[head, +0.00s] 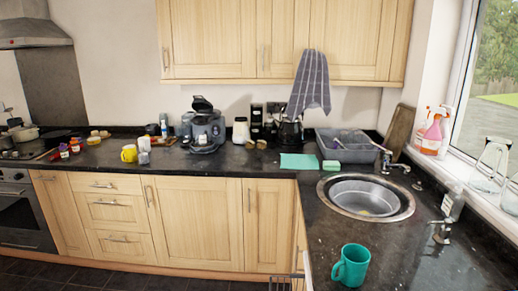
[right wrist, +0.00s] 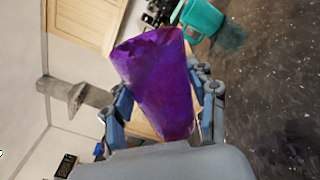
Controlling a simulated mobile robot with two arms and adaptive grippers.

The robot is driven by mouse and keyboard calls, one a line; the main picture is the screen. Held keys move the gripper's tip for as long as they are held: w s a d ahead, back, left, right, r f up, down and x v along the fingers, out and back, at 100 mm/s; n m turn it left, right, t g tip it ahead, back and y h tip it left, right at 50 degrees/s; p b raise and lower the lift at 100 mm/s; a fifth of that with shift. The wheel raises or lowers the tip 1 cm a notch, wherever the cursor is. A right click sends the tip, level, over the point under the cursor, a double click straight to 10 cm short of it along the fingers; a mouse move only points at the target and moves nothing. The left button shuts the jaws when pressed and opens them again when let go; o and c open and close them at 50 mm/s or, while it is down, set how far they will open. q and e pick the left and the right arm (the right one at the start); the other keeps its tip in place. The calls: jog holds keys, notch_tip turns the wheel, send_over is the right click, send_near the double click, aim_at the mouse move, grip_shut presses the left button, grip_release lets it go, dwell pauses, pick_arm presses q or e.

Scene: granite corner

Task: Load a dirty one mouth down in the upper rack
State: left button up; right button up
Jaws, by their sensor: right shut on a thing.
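A purple tapered cup (right wrist: 155,75) is between the fingers of my right gripper (right wrist: 163,98) in the right wrist view. The fingers are shut on its sides. Its wide end points away from the palm and its narrow end lies close to the palm. Its surface looks blotchy; its inside is hidden. A teal mug (head: 351,266) stands upright on the dark counter right of centre in the head view; it also shows in the right wrist view (right wrist: 201,18), beyond the cup. No upper rack is clearly seen. My left gripper is in neither view.
A round steel sink (head: 365,196) is set in the granite counter (head: 410,262). A grey dish tub (head: 345,152) stands behind it. A small grey metal piece (head: 286,277) shows at the bottom edge.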

jog(key=shift+m+p, duration=0.3)
jog(key=shift+m, duration=1.2)
jog(key=m, duration=0.5)
jog(key=shift+d, duration=0.1)
jog(key=m, duration=0.7)
jog(key=shift+f, duration=1.65)
